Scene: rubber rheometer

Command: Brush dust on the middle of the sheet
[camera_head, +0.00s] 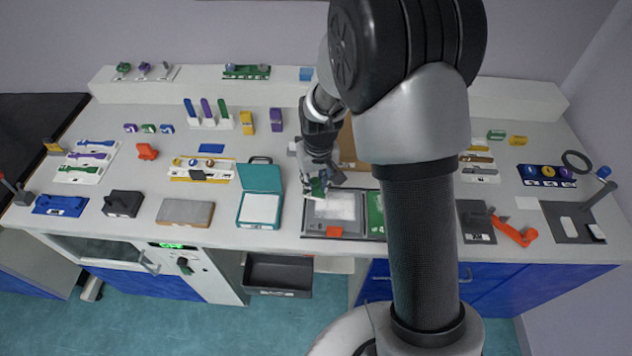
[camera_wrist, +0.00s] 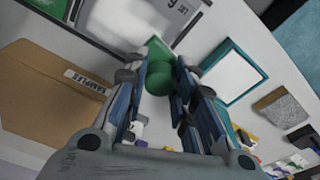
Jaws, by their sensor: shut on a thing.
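My gripper (camera_head: 318,178) is shut on a green brush (camera_wrist: 160,76), whose rounded green body sits between the fingers in the wrist view. In the head view a bit of the green brush (camera_head: 317,189) shows below the fingers. The white sheet (camera_head: 338,208) lies in a grey tray (camera_head: 318,228) in the middle of the bench, just below my gripper. Part of the sheet (camera_wrist: 112,22) shows at the top left of the wrist view. The brush is over the sheet's upper left side; I cannot tell whether it touches. Its bristle end is hidden.
A teal open box (camera_head: 261,182) with a white pad stands left of the tray. A green panel (camera_head: 376,212) is at the tray's right.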

